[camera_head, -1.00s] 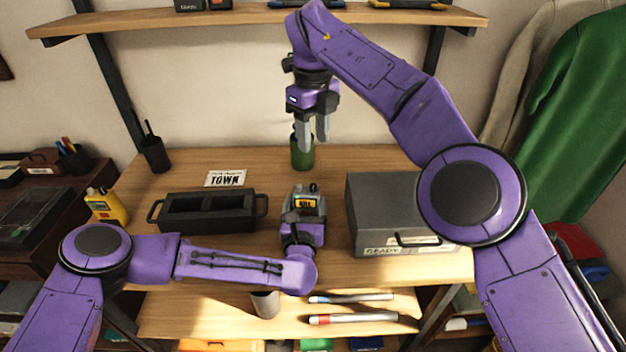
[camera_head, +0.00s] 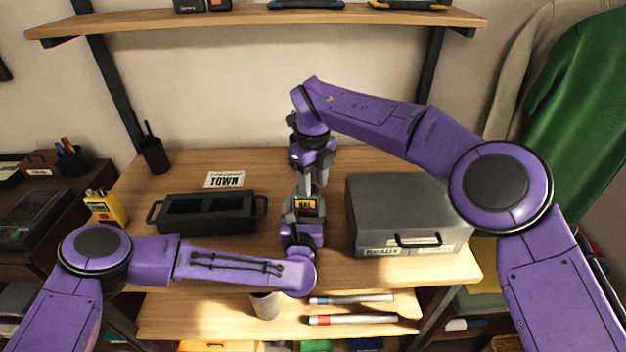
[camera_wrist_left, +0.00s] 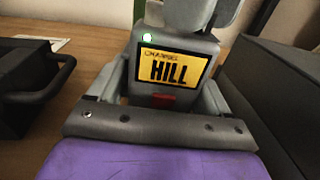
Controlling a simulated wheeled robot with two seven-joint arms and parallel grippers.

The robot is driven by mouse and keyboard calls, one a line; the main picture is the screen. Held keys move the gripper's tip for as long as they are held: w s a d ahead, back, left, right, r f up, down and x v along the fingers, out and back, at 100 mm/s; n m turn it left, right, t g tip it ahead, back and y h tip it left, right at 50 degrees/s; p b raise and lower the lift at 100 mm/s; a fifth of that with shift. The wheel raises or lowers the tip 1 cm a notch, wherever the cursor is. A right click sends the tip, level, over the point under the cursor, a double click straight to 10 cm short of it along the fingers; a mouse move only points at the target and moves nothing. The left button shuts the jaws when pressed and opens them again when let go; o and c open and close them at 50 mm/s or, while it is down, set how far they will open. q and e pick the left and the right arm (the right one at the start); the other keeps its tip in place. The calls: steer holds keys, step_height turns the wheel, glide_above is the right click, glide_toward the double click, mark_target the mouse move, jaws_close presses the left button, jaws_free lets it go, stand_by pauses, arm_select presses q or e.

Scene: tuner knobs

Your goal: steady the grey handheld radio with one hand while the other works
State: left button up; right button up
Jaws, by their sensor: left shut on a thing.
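The grey handheld radio (camera_head: 304,212) stands on the table in the head view. Its yellow label reads HILL in the left wrist view (camera_wrist_left: 172,68), with a green light and a red button by it. My left gripper (camera_head: 302,222) is shut on the radio from the near side; its fingers flank the body in the left wrist view (camera_wrist_left: 168,105). My right gripper (camera_head: 308,186) points down at the radio's top. A grey part at the top of the wrist view may be its finger. The knobs are hidden or too small to make out, and the right finger gap is unclear.
A black open tray (camera_head: 210,212) lies left of the radio, and a grey case (camera_head: 400,210) stands close on its right. A card reading TOWN (camera_head: 226,180) lies behind the tray. Two pens (camera_head: 350,299) and a cup (camera_head: 265,304) are in front.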

jaws_close()
steer(key=shift+n, duration=0.4)
steer(key=n, duration=0.3)
steer(key=shift+n, duration=2.5)
steer(key=shift+w+r, duration=0.1)
steer(key=shift+o, duration=0.2)
jaws_free()
